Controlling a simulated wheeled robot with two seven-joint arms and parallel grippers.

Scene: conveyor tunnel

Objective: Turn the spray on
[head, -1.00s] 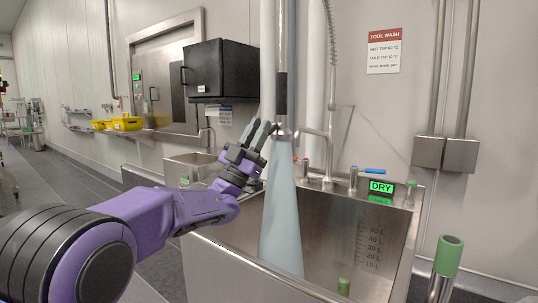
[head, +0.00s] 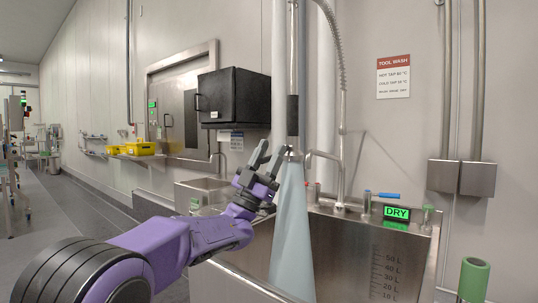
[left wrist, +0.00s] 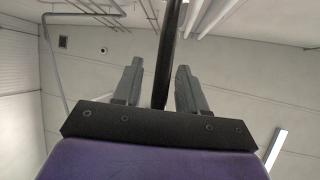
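The spray hangs upright over a steel sink (head: 345,240). Its dark grip (head: 292,115) sits on a vertical pipe, with a small spray head (head: 293,153) below. A wide pale-blue cone of spray (head: 290,235) comes down from the head into the sink. My left gripper (head: 270,158) is just left of the spray head, its fingers pointing up and apart. In the left wrist view both fingers (left wrist: 158,88) stand apart, with a dark upright bar (left wrist: 167,55) showing between them. I cannot tell whether they touch it. My right gripper is not in view.
A green-lit DRY display (head: 397,213) stands on the sink's back rim. Taps with a blue lever (head: 388,196) are left of it. A black box (head: 234,98) hangs on the wall behind my gripper.

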